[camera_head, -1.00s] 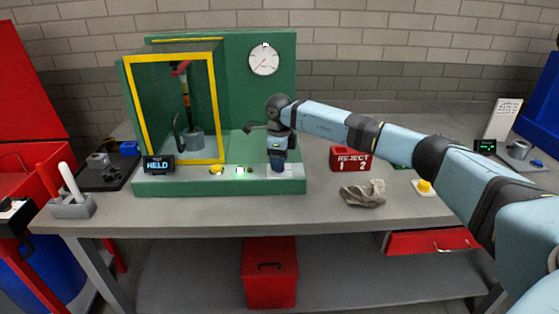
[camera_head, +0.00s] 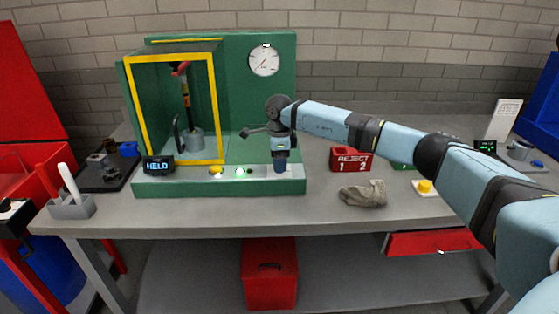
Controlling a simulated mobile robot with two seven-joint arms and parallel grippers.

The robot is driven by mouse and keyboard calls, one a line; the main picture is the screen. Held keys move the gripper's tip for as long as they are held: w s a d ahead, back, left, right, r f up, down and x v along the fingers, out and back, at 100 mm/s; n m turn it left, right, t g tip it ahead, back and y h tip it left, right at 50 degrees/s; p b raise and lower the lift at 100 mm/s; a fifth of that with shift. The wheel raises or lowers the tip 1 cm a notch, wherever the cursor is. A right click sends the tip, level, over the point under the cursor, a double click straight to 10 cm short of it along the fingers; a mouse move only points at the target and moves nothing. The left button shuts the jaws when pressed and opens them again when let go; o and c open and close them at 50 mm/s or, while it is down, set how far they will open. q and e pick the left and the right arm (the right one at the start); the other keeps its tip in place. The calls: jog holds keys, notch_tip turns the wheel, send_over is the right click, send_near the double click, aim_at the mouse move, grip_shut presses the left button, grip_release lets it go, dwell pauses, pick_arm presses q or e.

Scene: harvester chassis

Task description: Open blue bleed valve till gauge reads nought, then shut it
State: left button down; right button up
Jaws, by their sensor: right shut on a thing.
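My right gripper (camera_head: 281,166) points straight down at the right end of the green test stand's front ledge (camera_head: 220,188). It is shut on a dark blue thing there, which looks like the blue bleed valve; the fingers hide most of it. The round white gauge (camera_head: 264,60) is on the green back panel, above the gripper. Its thin needle seems to point toward the lower left, but the numbers are too small to read. My left gripper is not in view.
A yellow-framed guard (camera_head: 219,110) encloses a press left of my gripper. A small display (camera_head: 158,166), a yellow button (camera_head: 216,171) and a green light (camera_head: 240,171) line the ledge.

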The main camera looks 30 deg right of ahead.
jog(key=o, duration=0.9)
notch_tip(320, 180, up, 14)
jog(key=shift+f, duration=0.1)
